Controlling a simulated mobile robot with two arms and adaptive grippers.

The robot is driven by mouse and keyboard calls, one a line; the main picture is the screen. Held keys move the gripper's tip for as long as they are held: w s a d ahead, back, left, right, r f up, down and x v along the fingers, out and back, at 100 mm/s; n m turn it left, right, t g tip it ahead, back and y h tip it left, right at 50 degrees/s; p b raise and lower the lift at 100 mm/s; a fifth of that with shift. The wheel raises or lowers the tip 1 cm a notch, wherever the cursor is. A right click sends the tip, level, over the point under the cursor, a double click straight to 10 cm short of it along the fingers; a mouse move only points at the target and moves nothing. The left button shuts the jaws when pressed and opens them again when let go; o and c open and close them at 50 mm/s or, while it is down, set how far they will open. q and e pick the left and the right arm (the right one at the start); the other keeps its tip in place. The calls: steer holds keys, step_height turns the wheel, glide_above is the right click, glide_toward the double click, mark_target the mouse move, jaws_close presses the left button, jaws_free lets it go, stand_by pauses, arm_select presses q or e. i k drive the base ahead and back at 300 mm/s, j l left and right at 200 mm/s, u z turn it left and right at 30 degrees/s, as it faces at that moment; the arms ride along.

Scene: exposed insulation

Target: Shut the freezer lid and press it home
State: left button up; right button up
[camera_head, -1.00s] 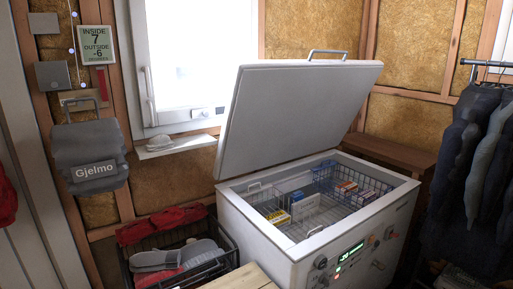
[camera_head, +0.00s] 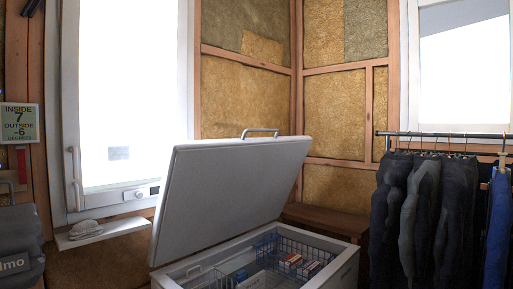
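The chest freezer (camera_head: 338,280) stands at the bottom middle of the head view, its lower front cut off by the picture's edge. Its white lid (camera_head: 226,190) is raised and tilted back, well open. A metal handle (camera_head: 260,132) sits on the lid's upper edge. Inside the freezer, a wire basket (camera_head: 268,247) holds small boxes (camera_head: 291,261). Neither of my grippers is in view.
Dark clothes (camera_head: 425,215) hang from a rail (camera_head: 440,135) to the right of the freezer. A wooden bench (camera_head: 325,220) stands behind it. A small shelf (camera_head: 100,233) is under the window (camera_head: 120,95) at left.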

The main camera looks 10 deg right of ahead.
mark_target(212, 191)
steer(key=i+l+u, duration=0.1)
steer(key=l, duration=0.2)
steer(key=i+l+u, duration=0.1)
steer(key=i+l, duration=0.15)
steer(key=i+l+u, duration=0.1)
steer(key=l, duration=0.25)
steer(key=i+l+u, duration=0.1)
steer(key=l, duration=0.2)
steer(key=i, duration=0.05)
